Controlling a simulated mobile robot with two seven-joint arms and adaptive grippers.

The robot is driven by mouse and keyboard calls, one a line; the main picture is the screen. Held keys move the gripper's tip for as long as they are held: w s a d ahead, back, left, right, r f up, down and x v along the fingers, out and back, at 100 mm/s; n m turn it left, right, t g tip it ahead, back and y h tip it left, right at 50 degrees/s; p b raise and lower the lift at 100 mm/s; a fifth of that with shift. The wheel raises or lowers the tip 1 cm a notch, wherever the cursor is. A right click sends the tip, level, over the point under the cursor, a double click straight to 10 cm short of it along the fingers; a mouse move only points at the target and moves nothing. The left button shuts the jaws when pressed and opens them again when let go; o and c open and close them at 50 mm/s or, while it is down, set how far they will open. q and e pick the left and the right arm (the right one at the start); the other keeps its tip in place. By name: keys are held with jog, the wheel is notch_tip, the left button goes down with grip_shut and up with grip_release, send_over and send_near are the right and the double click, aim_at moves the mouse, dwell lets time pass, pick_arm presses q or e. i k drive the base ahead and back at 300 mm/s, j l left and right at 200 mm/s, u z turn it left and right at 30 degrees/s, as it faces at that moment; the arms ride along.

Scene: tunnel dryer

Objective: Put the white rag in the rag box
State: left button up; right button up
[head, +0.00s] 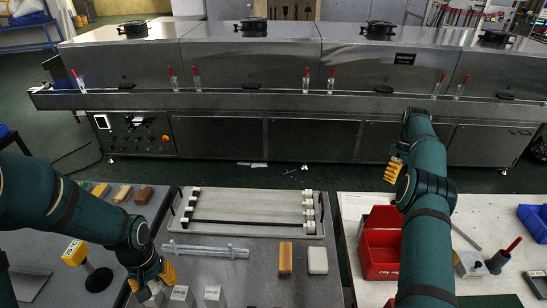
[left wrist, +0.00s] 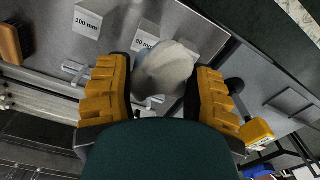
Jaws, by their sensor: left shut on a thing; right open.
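The white rag (left wrist: 165,72) is a crumpled bundle between the yellow fingers of my left gripper (left wrist: 163,88) in the left wrist view. That gripper is shut on it. In the head view my left gripper (head: 152,280) is low at the front left of the grey table, and the rag is not clearly seen there. The red rag box (head: 381,272), with "Oily rags" lettering, stands on the right table, well to the right of my left gripper. My right gripper (head: 394,172) is open, beyond the box and above the right table's far edge.
Gauge blocks (head: 213,295) stand beside my left gripper. A tray with rods (head: 255,230), a clamp (head: 205,250), a brown brush (head: 286,258) and a white block (head: 317,260) lie between it and the box. The dryer (head: 250,60) stands behind.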

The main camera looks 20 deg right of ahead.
aim_at(385, 255)
jog(key=k+j, duration=0.25)
jog(key=k, duration=0.25)
jog(key=k+j, duration=0.2)
jog(key=k, duration=0.25)
